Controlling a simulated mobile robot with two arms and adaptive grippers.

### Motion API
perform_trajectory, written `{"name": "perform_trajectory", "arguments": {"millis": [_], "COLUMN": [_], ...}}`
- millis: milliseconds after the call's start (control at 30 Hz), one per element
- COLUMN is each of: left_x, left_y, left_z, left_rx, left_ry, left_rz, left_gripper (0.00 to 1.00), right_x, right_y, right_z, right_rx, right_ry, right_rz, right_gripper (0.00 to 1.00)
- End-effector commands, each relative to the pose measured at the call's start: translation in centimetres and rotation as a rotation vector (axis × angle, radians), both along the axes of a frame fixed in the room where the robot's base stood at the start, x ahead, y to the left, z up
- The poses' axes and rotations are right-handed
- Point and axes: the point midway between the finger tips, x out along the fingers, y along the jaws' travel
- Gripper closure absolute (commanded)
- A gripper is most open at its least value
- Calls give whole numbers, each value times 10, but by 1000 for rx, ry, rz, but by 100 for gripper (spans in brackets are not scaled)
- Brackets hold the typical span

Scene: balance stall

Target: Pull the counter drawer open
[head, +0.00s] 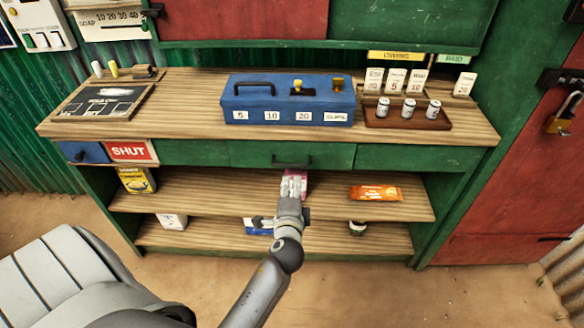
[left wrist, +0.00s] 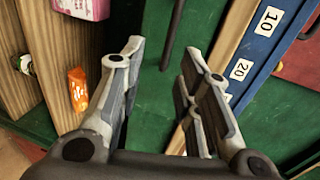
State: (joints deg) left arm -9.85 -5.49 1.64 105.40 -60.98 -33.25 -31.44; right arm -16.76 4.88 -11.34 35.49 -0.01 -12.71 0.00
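The counter drawer (head: 250,153) is a green front panel under the middle of the wooden counter and looks closed. Its dark bar handle (head: 292,161) shows at the panel's centre. My left gripper (head: 294,182) is just below and in front of the handle in the head view. In the left wrist view, my left gripper (left wrist: 161,52) is open, with its fingers spread and nothing held. The handle (left wrist: 172,35) appears in the gap between the fingertips against the green drawer front (left wrist: 155,95). I cannot tell how far the tips are from it. My right gripper is not in view.
A blue cash box (head: 262,104) and a wooden tray (head: 438,124) with small weights stand on the counter. Shelves below hold an orange packet (head: 375,192) and a pink box (head: 303,180) near my gripper. A red "SHUT" sign (head: 132,151) hangs left of the drawer.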

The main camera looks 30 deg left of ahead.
Motion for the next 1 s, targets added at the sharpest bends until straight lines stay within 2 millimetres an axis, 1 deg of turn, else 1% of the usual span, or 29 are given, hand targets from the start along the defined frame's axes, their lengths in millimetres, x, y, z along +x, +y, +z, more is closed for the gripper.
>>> {"name": "perform_trajectory", "arguments": {"millis": [33,100,233,367,500,600,800,1000], "left_x": [1,4,17,37,58,71,86,90], "left_y": [3,6,14,26,39,47,56,59], "left_z": [6,10,9,3,-3,-6,-11,-12], "left_rx": [13,23,26,26,24,23,22,21], "left_ry": [-9,-14,-15,-14,-15,-14,-15,-14], "left_rz": [7,11,10,11,10,12,10,10], "left_gripper": [68,68,68,68,68,68,68,68], "right_x": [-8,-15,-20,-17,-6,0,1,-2], "right_y": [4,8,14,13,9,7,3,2], "right_z": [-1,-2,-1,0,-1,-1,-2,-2], "right_rx": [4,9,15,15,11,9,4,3], "right_ry": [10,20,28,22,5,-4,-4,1], "right_rz": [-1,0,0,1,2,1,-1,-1], "right_gripper": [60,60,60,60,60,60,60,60]}}
